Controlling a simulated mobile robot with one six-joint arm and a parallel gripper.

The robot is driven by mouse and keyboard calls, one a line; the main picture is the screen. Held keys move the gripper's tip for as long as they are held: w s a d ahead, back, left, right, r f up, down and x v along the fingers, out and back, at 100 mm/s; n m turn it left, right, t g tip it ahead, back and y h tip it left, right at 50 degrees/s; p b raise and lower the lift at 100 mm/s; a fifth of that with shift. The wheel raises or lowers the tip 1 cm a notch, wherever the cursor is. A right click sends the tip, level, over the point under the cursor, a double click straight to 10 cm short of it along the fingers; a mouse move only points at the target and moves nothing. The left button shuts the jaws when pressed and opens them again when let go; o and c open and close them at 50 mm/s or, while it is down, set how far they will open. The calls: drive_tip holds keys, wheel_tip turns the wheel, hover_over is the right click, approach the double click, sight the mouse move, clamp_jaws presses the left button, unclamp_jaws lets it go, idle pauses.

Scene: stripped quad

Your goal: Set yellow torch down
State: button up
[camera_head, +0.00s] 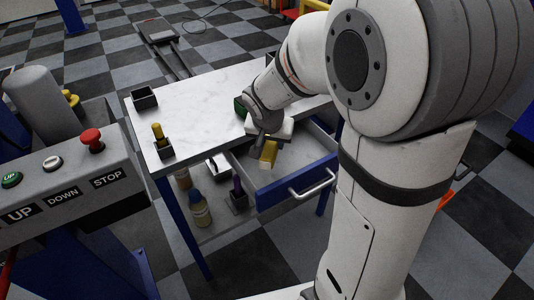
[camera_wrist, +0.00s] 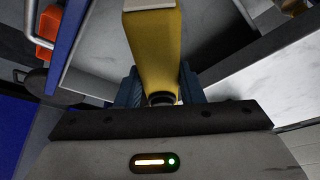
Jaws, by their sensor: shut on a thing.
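The yellow torch (camera_head: 268,153) hangs below my gripper (camera_head: 269,134) in the head view, over the open drawer (camera_head: 281,193) of the white-topped table (camera_head: 195,105). In the wrist view the torch (camera_wrist: 153,50) runs away from my gripper (camera_wrist: 160,90), with a pale far end and a dark near end. The jaws are shut on it, one blue-grey finger on each side. I cannot tell how high it is above the drawer floor. My arm hides part of the drawer and table.
A small black holder (camera_head: 165,150) with a yellow-handled item stands at the table's front left. An empty black box (camera_head: 144,98) is behind it. A green item (camera_head: 240,106) lies beside my wrist. Bottles (camera_head: 200,211) stand below. The drawer handle (camera_head: 313,184) sticks out. The tabletop's middle is clear.

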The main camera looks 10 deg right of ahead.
wheel_tip(320, 180, down, 8)
drive_tip(key=shift+r+b, duration=0.25)
drive_tip(key=shift+b, duration=0.5)
drive_tip(key=w, duration=0.1)
drive_tip(key=w+a, duration=0.1)
drive_tip(key=w+f, duration=0.1)
drive_tip(key=w, duration=0.1)
drive_tip(key=shift+a+p, duration=0.15)
drive_tip(key=shift+p, duration=0.25)
drive_tip(key=shift+s+f, duration=0.1)
drive_tip(key=shift+f, duration=0.15)
drive_tip(key=o, duration=1.1)
drive_tip(key=shift+c, duration=0.2)
